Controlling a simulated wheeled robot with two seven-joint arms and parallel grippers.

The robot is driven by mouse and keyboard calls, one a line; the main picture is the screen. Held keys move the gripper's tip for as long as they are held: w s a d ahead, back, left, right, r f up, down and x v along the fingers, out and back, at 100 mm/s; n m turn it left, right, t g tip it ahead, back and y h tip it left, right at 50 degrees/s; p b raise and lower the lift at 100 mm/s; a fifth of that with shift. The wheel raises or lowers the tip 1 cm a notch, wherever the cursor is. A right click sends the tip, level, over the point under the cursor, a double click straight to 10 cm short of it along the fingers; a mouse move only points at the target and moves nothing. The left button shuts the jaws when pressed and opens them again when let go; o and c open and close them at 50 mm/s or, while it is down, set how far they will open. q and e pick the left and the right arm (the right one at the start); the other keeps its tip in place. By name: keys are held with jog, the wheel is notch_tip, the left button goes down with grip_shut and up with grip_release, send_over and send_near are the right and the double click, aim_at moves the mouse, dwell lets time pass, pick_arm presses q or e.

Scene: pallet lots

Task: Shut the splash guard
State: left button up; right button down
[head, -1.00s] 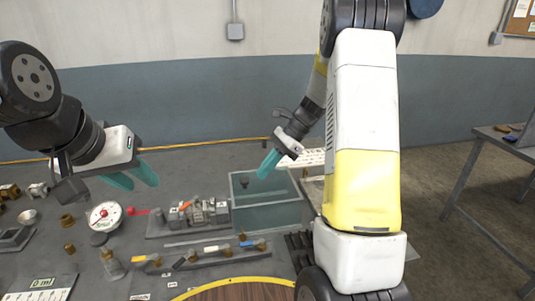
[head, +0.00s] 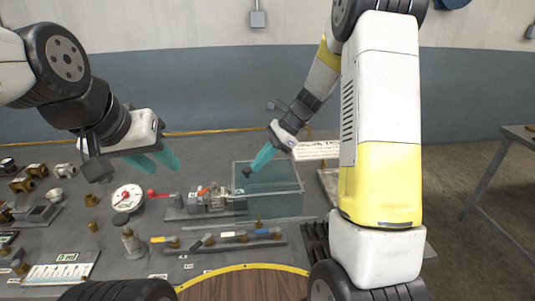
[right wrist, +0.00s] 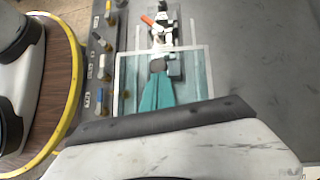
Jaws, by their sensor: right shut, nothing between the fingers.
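The splash guard (head: 285,205) is a clear, greenish box-like cover on the bench, beside a valve assembly (head: 212,199). A dark knob (head: 247,172) shows at its left part. My right gripper (head: 255,168) has its teal fingers together, tips close to the knob. In the right wrist view the guard's pale frame (right wrist: 206,75) surrounds the shut fingers (right wrist: 157,80), and the knob (right wrist: 158,66) is just beyond the tips. I cannot tell whether they touch. My left gripper (head: 164,165) is above the bench with its teal fingers apart, empty.
A row of coloured-handled valves (head: 225,238) lies in front of the guard. A red-needled gauge (head: 127,198) and several brass fittings are to the left. A yellow-rimmed wooden round surface (head: 245,285) is in front. A dark ribbed piece (head: 315,240) sits to the right.

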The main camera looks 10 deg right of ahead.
jog(key=a, duration=1.5)
jog(key=shift+a, duration=0.45)
jog(key=d+f+v, duration=0.2)
jog(key=v, duration=1.2)
jog(key=s+d+r+n+t+h, duration=0.3)
jog(key=s+d+n, duration=0.4)
jog(key=s, duration=0.4)
jog(key=s+d+r+n+t+h, duration=0.2)
jog(key=s+d+r+n+t, duration=0.2)
jog(key=s+d+n, duration=0.3)
jog(key=s+n, duration=0.2)
jog(key=s, duration=0.2)
jog(key=shift+r+n+h, duration=0.25)
jog(key=shift+n+h, duration=0.15)
